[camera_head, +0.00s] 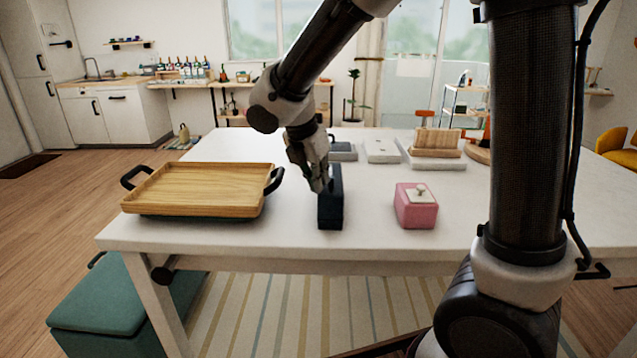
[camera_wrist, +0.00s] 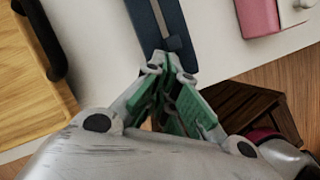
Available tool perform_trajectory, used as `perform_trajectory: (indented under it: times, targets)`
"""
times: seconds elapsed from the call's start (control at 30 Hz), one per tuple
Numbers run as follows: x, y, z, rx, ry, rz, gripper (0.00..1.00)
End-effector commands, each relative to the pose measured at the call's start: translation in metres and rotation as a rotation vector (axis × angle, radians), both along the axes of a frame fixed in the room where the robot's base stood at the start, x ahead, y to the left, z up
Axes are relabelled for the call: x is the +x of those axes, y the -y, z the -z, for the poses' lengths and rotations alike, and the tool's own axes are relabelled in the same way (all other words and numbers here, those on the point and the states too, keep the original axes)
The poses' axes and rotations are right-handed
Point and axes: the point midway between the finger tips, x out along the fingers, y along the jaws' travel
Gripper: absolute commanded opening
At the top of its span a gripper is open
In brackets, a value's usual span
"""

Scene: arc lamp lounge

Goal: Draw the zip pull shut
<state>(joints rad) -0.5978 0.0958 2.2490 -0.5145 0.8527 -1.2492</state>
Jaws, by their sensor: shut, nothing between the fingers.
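A narrow dark navy case (camera_head: 331,208) stands on the white table, between the wooden tray and the pink box. In the wrist view the navy case (camera_wrist: 149,22) shows a grey strip running along its top. My gripper (camera_head: 324,186) is at the case, over its top. In the wrist view my gripper (camera_wrist: 165,62) has its green-padded fingertips together, at the near end of the strip. Nothing shows between them.
A wooden tray (camera_head: 198,187) with black handles lies left on the white table (camera_head: 290,238). A pink box (camera_head: 416,206) with a light knob stands right. Grey and white flat items and a wooden holder (camera_head: 436,141) stand behind. The front strip of table is clear.

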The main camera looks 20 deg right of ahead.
Motion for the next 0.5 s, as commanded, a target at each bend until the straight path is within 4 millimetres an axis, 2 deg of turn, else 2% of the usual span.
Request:
perform_trajectory:
  times: [0.2,0.3,0.4,0.5]
  targets:
    - [0.061,0.021,0.001,0.000,0.000,0.007,0.00]
    - [0.085,0.029,0.001,-0.001,0.000,0.004,0.00]
    - [0.102,0.034,0.000,-0.001,0.001,0.003,0.00]
    - [0.111,0.037,0.001,-0.001,0.000,0.001,0.00]
